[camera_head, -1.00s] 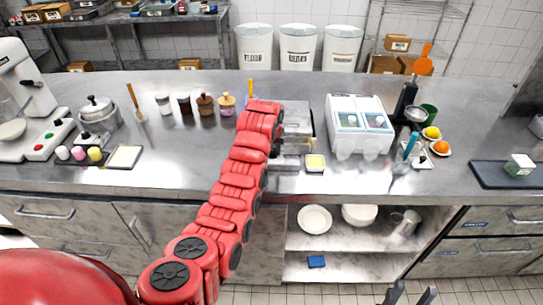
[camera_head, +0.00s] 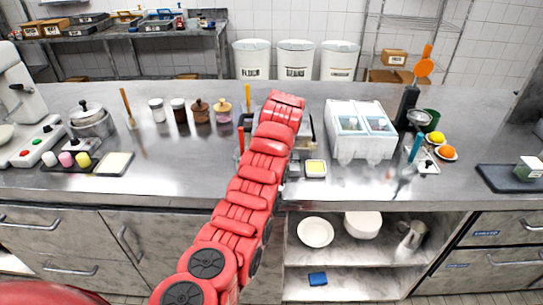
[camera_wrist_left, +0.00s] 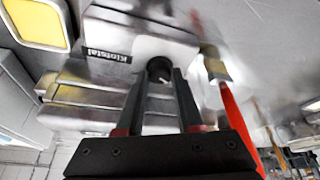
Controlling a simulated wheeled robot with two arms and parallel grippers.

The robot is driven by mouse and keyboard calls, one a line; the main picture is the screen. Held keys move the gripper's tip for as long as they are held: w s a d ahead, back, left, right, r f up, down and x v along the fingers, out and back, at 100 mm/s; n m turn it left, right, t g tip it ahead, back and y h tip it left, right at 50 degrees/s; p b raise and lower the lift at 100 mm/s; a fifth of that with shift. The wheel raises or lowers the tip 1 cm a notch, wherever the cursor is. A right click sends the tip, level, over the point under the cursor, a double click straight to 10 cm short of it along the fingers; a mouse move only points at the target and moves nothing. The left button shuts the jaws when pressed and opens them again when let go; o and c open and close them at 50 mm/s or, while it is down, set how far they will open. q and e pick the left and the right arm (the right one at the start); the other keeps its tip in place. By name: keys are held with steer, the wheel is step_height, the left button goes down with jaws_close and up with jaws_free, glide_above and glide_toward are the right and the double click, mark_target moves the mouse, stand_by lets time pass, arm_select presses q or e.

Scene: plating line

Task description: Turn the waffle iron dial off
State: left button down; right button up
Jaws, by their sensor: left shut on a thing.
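The waffle iron (camera_head: 305,128) is a silver metal appliance on the counter, mostly hidden behind my red left arm in the head view. In the left wrist view its silver body (camera_wrist_left: 140,40) carries a dark name label. A round black dial (camera_wrist_left: 159,67) sticks out from its face. My left gripper (camera_wrist_left: 160,78) has its two dark fingers at either side of the dial, shut on it. The gripper is hidden in the head view. The dial's marking and exact angle cannot be made out. My right gripper is not in view.
A red-handled tool (camera_wrist_left: 235,115) stands close beside the gripper. A white two-lidded container (camera_head: 360,148) is to the right, and several jars (camera_head: 200,110) to the left.

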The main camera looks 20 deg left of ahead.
arm_select(q)
steer(key=c, duration=0.6)
jaws_free()
steer(key=shift+o, duration=0.2)
steer(key=shift+d+r, duration=0.1)
steer(key=shift+r, duration=0.4)
steer(key=b+v, duration=0.1)
steer(key=v, duration=0.2)
steer(key=shift+s+d+r, duration=0.1)
steer(key=shift+s+r, duration=0.05)
steer(key=v, duration=1.3)
steer(key=shift+p, duration=0.35)
